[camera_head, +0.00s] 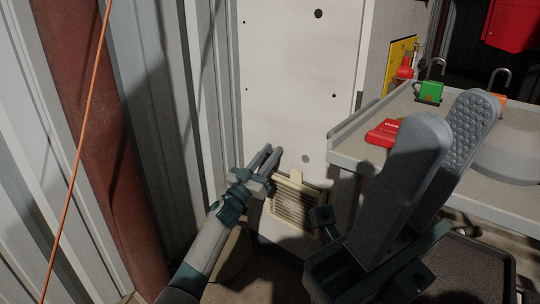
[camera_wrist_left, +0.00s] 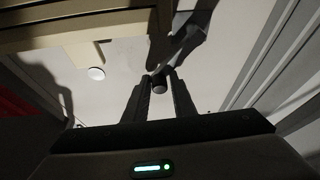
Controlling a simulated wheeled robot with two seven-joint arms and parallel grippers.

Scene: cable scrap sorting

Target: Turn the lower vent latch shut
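The vent (camera_head: 295,203) is a cream slatted panel low on the white cabinet wall. A pale tab (camera_head: 297,177) stands upright at its top edge. My left gripper (camera_head: 267,157) is at the vent's upper left corner, its two fingers apart. In the left wrist view, the vent's frame (camera_wrist_left: 75,35) fills the upper left. A dark round-ended piece (camera_wrist_left: 159,83), possibly the latch, sits between my left fingers; contact with them is unclear. My right gripper (camera_head: 462,115) is large in the foreground, its two grey fingers apart with nothing seen between them.
A grey cart (camera_head: 355,150) at the right carries a green padlock (camera_head: 430,92), an orange padlock (camera_head: 498,98) and a red object (camera_head: 384,132). A corrugated wall (camera_head: 150,100) and a reddish post (camera_head: 90,130) stand at the left.

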